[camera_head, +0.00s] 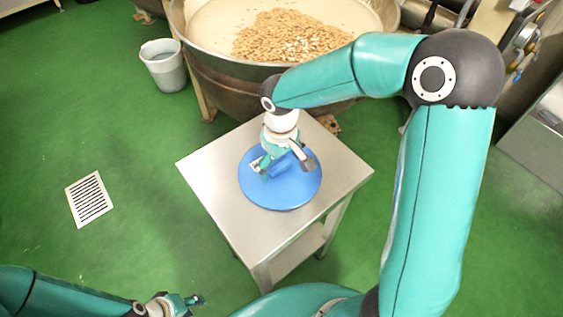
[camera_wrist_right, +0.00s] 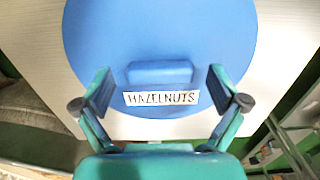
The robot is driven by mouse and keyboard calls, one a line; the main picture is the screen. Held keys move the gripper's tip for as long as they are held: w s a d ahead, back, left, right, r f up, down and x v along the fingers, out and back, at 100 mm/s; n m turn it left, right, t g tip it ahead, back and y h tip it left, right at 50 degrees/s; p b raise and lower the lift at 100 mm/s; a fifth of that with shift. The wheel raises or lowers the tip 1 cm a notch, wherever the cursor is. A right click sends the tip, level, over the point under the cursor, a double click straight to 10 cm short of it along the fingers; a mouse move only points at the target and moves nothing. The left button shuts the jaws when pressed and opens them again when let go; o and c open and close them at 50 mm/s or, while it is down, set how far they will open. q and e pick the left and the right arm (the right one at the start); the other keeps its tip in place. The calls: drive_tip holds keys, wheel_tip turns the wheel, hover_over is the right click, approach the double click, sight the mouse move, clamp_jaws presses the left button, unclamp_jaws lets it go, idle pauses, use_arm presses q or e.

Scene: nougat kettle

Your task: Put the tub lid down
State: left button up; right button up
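The round blue tub lid (camera_head: 255,191) lies flat on the small steel table, seen in the head view. In the right wrist view the lid (camera_wrist_right: 160,35) shows a raised blue handle (camera_wrist_right: 160,72) and a white label reading HAZELNUTS. My right gripper (camera_head: 286,165) is over the middle of the lid. In the wrist view its fingers (camera_wrist_right: 160,92) are spread, one on each side of the handle, with a gap at both sides. My left gripper (camera_head: 193,301) is low at the left, away from the table; its finger opening is too small to make out.
The steel table (camera_head: 215,190) has bare top around the lid. A large kettle (camera_head: 225,75) with nuts (camera_head: 290,37) stands behind it. A grey bucket (camera_head: 165,68) is at the back left. A floor drain (camera_head: 89,199) lies left on the open green floor.

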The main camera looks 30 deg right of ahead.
sight(280, 166)
drive_tip(key=shift+r, duration=0.1)
wheel_tip(280, 166, up, 12)
drive_tip(key=shift+p, duration=0.4)
drive_tip(key=shift+r, duration=0.1)
idle(0.5)
